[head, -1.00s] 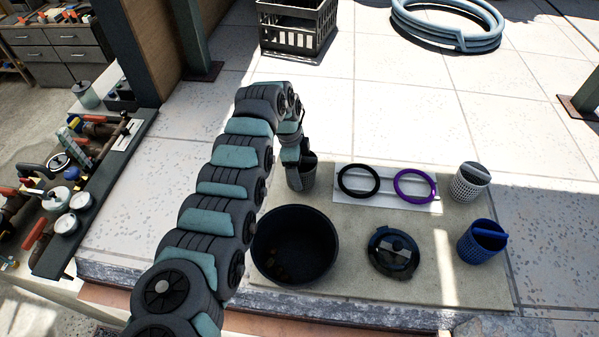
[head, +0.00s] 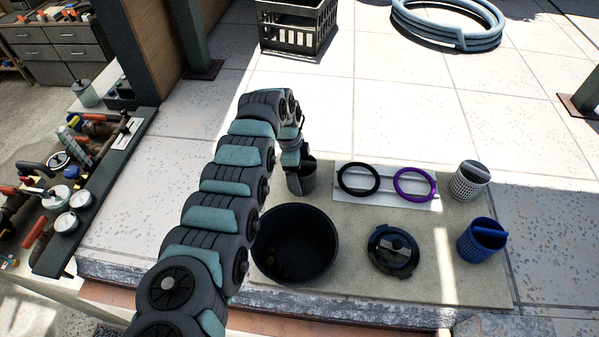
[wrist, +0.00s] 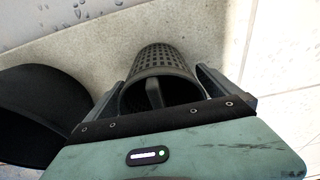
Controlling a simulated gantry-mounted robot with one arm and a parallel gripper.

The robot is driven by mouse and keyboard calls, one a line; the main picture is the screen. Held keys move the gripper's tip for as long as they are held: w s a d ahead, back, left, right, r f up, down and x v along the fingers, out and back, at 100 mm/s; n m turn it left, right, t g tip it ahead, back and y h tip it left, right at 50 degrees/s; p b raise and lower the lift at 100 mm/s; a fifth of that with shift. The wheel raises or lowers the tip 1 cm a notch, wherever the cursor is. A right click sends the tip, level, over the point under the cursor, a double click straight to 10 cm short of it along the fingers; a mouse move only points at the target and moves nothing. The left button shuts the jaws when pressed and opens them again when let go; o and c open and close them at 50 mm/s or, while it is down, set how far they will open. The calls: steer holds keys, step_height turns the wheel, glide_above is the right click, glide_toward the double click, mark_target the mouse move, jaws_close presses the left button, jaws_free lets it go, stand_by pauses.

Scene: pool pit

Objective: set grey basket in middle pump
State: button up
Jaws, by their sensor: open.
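The grey basket (head: 307,181), dark and perforated, stands on the mat left of the ring plate. My gripper (head: 294,162) is over it from above and partly hides it. In the wrist view the open fingers of my gripper (wrist: 160,78) are on either side of the grey basket (wrist: 166,59), with its mouth and inner handle towards me. I cannot tell whether the fingers touch it. I cannot pick out the middle pump in these views. A round dark lid with a clear window (head: 393,250) lies on the mat.
A black tub (head: 322,222) stands close in front of the grey basket. A black ring (head: 342,182) and a purple ring (head: 399,196) lie on a white plate. A pale basket (head: 466,188) and a blue basket (head: 479,249) stand at right. Pipes and valves crowd the bench at left.

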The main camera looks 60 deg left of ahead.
steer(key=r, duration=0.4)
steer(key=s+r+b, duration=0.1)
steer(key=r, duration=0.3)
steer(key=a+r+b, duration=0.1)
steer(key=r, duration=0.3)
steer(key=shift+s+a, duration=0.1)
steer(key=shift+s, duration=0.3)
steer(key=shift+r, duration=0.1)
